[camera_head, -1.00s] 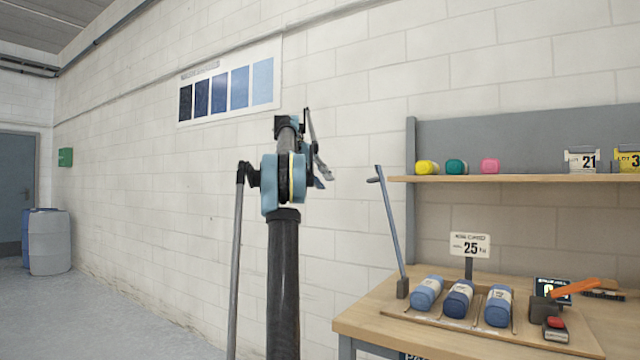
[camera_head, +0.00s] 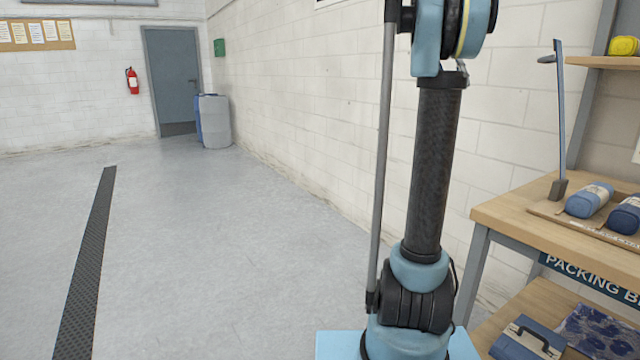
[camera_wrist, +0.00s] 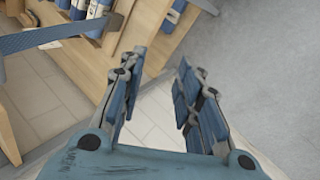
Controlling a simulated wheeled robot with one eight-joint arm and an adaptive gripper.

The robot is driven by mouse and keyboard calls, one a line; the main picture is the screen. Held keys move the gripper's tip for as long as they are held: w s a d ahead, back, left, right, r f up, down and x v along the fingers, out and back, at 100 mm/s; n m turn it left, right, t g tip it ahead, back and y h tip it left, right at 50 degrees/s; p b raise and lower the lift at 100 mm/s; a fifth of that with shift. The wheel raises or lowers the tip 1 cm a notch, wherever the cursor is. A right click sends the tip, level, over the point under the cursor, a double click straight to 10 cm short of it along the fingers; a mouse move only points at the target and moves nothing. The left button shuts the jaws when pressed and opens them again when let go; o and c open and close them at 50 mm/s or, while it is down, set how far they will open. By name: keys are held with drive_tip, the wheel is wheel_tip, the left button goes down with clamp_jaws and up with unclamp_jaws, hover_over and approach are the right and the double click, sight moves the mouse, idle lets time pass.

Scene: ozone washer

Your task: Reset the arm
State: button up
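My arm stands upright in the head view, with its upper end cut off by the top edge, so my gripper is out of that view. In the wrist view my gripper (camera_wrist: 161,75) is open. Its two blue-grey fingers stand apart with nothing between them. Past the fingers, the wrist view shows pale floor and the side of the wooden bench.
The packing bench (camera_head: 520,208) stands at the right, with blue rolls (camera_head: 590,199) and an upright post (camera_head: 558,120) on it. A case (camera_head: 527,340) lies on its lower shelf. Barrels (camera_head: 214,122) stand by the far door (camera_head: 172,75). The floor at left is clear.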

drive_tip(key=s+a+f+n+t+y, duration=0.1)
drive_tip(key=s+a+f, duration=0.6)
drive_tip(key=f, duration=0.8)
drive_tip(key=s+a+f+n+t+y, duration=0.1)
drive_tip(key=s+a+f+n+t, duration=0.2)
drive_tip(key=s+a+f, duration=0.4)
drive_tip(key=s+a+f+n+t+y, duration=0.2)
drive_tip(key=s+a+f, duration=0.6)
drive_tip(key=f, duration=1.5)
drive_tip(key=s+n, duration=0.2)
drive_tip(key=s, duration=0.3)
drive_tip(key=shift+s, duration=0.15)
